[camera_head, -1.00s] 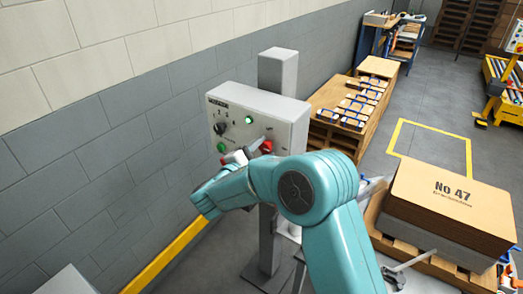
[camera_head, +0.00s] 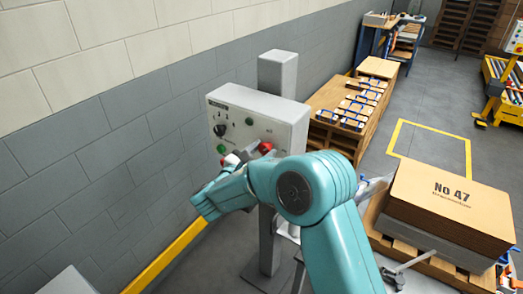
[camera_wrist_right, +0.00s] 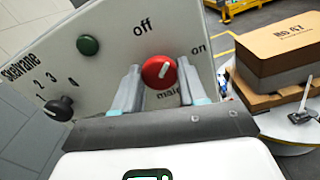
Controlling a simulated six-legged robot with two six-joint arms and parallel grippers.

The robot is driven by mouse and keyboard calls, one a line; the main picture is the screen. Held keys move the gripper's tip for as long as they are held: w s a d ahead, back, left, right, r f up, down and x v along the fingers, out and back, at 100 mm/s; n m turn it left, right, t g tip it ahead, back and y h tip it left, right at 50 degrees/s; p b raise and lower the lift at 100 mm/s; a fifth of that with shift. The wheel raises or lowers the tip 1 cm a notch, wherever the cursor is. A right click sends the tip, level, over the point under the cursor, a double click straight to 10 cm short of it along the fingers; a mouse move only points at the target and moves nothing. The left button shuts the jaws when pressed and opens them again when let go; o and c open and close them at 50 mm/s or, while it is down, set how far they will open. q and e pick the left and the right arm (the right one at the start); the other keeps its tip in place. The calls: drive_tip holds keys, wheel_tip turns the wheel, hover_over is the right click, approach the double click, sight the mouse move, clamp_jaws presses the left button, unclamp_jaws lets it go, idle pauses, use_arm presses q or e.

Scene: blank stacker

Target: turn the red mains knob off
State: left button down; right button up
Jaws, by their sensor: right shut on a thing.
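The red mains knob (camera_wrist_right: 156,70) sits on the light grey control box, between the two fingers of my right gripper (camera_wrist_right: 159,78) in the wrist view. The right gripper is shut on it. A white mark on the knob slants up and right, between the printed words "off" above and "on" at right. In the head view the red knob (camera_head: 266,147) shows just beyond the right gripper (camera_head: 252,152), partly hidden by it. A dark green lamp (camera_head: 249,121) is unlit; it also shows in the wrist view (camera_wrist_right: 88,45). My left gripper is not in view.
A black selector knob (camera_head: 219,130) and a green button (camera_head: 221,149) are on the same control box (camera_head: 285,125). The box is on a grey post beside the wall. A wooden bench with several parts (camera_head: 330,140) and a cardboard stack (camera_head: 450,205) stand to the right.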

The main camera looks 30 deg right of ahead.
drive_tip(key=n+p, duration=0.2)
drive_tip(key=n, duration=0.3)
drive_tip(key=shift+n, duration=0.3)
drive_tip(key=shift+n+p, duration=1.05)
drive_tip(key=shift+n, duration=0.75)
drive_tip(key=shift+f, duration=0.1)
drive_tip(key=o, duration=1.1)
drive_tip(key=shift+a, duration=0.1)
drive_tip(key=shift+c, duration=0.2)
drive_tip(key=shift+a, duration=0.1)
drive_tip(key=b+v, duration=0.4)
drive_tip(key=v, duration=1.2)
drive_tip(key=shift+s+b, duration=0.15)
drive_tip(key=shift+b, duration=0.25)
